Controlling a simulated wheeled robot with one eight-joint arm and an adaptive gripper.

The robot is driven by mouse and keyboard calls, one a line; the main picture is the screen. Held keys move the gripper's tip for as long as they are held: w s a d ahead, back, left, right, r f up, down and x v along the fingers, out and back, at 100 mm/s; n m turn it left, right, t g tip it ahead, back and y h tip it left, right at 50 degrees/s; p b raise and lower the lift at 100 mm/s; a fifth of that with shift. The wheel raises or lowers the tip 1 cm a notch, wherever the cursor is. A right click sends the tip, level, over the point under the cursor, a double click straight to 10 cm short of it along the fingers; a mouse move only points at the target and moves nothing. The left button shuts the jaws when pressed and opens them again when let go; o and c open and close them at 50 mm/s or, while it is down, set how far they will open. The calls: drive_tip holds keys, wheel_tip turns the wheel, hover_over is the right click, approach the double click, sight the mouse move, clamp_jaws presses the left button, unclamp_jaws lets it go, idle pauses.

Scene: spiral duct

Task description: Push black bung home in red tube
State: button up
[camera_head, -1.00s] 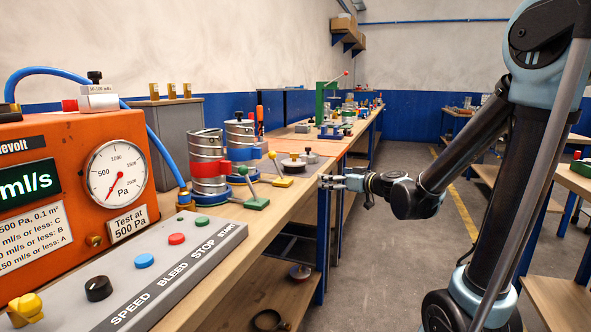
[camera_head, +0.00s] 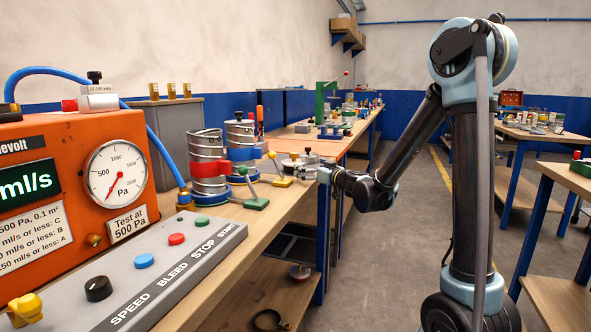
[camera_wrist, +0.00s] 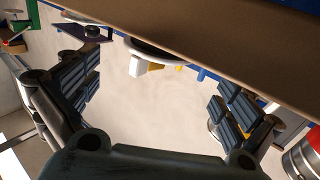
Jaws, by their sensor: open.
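The tube with the red band (camera_head: 209,170) stands upright on the bench, a ribbed silver spiral duct; no bung shows clearly at its top. Pale discs with dark knobs (camera_head: 294,163) lie on the bench to its right; I cannot tell whether one is the black bung. My gripper (camera_head: 322,174) is at the bench's right edge, right of the red tube and close to the discs, partly blurred into the background. In the wrist view my gripper (camera_wrist: 158,92) has its ribbed fingers wide apart with nothing between them.
A blue-banded tube (camera_head: 241,150) with a dark knob on top stands behind. Green (camera_head: 256,203) and yellow (camera_head: 281,182) lever pieces lie near the tubes. The orange tester (camera_head: 70,190) and its control panel (camera_head: 150,270) fill the left. Open floor (camera_head: 390,260) lies right of the bench.

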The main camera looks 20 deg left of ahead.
sight(298, 163)
drive_tip(key=shift+x, duration=4.15)
drive_tip(key=shift+w+d+f, duration=0.1)
drive_tip(key=shift+f, duration=0.05)
drive_tip(key=shift+c, duration=0.2)
drive_tip(key=c, duration=1)
